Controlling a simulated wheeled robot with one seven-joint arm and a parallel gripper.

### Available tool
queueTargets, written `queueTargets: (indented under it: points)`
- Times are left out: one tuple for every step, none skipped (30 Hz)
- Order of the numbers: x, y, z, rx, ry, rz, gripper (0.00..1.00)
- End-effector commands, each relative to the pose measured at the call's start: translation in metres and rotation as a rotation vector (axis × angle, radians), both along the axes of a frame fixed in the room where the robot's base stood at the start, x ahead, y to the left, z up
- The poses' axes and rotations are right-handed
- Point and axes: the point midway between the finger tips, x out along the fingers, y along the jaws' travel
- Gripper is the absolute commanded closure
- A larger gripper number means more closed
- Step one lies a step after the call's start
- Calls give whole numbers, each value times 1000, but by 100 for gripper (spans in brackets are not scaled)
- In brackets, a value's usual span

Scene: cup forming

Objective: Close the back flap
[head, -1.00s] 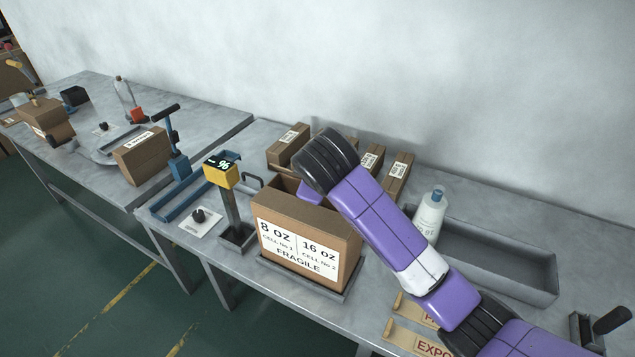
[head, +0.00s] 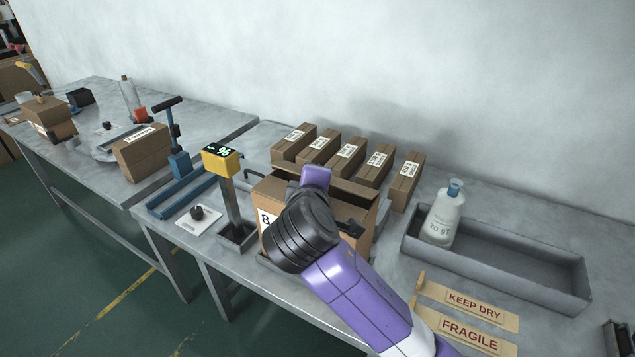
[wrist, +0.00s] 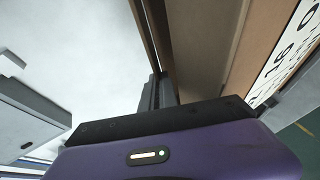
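The brown carton (head: 369,238) with the white label stands on the near bench, mostly hidden behind my arm in the head view. A brown panel (head: 350,187), seemingly its back flap, stands along the far side of the opening; its exact angle is unclear. My gripper (wrist: 160,92) is over the carton; in the wrist view its dark fingers look together, with nothing seen between them. They are beside brown carton panels (wrist: 207,45), and I cannot tell whether they touch. The white printed label (wrist: 285,45) shows at the right.
Several small labelled cartons (head: 345,152) stand in a row close behind. A yellow-headed display post (head: 221,160) is on the left. A grey tray (head: 520,265) with a white bottle (head: 443,215) and sign plates (head: 470,335) are on the right.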

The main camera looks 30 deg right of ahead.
Motion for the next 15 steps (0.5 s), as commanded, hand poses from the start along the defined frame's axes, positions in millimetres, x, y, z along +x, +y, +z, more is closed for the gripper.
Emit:
queueTargets:
  points:
    - [0, 3, -3, 2, 4, 4, 100]
    - [0, 3, -3, 2, 4, 4, 100]
    - [0, 3, -2, 2, 4, 4, 100]
    - [0, 3, -2, 2, 4, 4, 100]
    - [0, 3, -3, 2, 5, 4, 100]
    - [0, 3, -3, 2, 5, 4, 100]
    - [0, 3, -3, 2, 5, 4, 100]
    - [0, 3, -3, 2, 5, 4, 100]
    - [0, 3, -3, 2, 5, 4, 100]
    - [0, 3, -3, 2, 5, 4, 93]
    - [0, 3, -3, 2, 5, 4, 87]
    - [0, 3, -3, 2, 5, 4, 79]
    - [0, 2, -3, 2, 5, 4, 75]
    - [0, 2, -3, 2, 5, 4, 75]
    - [0, 2, -3, 2, 5, 3, 75]
